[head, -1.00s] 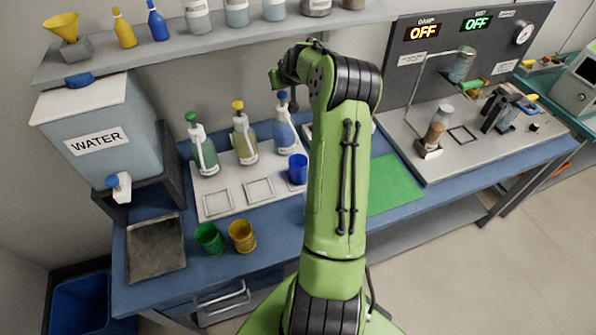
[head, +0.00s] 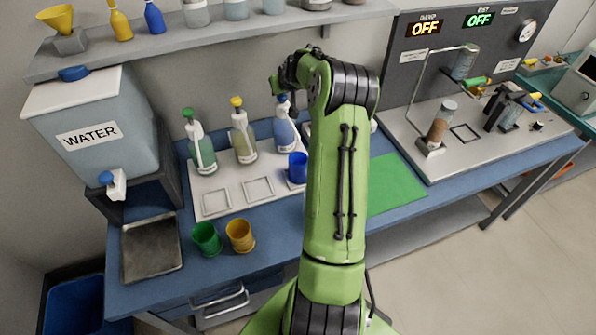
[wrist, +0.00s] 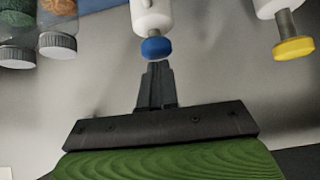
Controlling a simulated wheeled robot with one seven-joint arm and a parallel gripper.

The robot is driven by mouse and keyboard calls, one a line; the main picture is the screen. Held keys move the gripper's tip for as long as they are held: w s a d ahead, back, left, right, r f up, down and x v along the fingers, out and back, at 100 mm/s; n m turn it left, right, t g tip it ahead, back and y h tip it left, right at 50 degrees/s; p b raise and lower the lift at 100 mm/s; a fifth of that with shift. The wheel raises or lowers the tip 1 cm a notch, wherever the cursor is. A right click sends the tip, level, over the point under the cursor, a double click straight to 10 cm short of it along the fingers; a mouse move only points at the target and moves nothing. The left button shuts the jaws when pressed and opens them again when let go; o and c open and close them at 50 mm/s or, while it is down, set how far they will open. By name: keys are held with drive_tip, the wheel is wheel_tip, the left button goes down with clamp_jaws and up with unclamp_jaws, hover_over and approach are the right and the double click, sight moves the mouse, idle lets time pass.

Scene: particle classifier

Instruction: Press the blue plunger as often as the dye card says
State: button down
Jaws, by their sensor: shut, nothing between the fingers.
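The blue plunger (wrist: 156,47) is a round blue cap on a white pump head in the wrist view. It tops the blue bottle (head: 284,133) in the head view. My gripper (wrist: 157,72) is shut and empty, its fingertips right at the cap; I cannot tell whether they touch. The wrist picture looks upside down, so the fingers seem to be above the cap. In the head view my arm hides the fingertips. A blue cup (head: 298,168) stands in front of the blue bottle. I cannot make out the dye card.
Yellow-capped (head: 242,133) and green-capped (head: 199,143) pump bottles stand left of the blue one. The yellow plunger also shows in the wrist view (wrist: 294,48). Green (head: 207,238) and yellow (head: 240,236) cups stand at the front. A shelf (head: 160,57) runs above.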

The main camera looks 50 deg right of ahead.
drive_tip(key=shift+r+p, duration=0.95)
drive_tip(key=shift+r, duration=0.7)
wheel_tip(320, 180, up, 5)
drive_tip(key=p, duration=0.3)
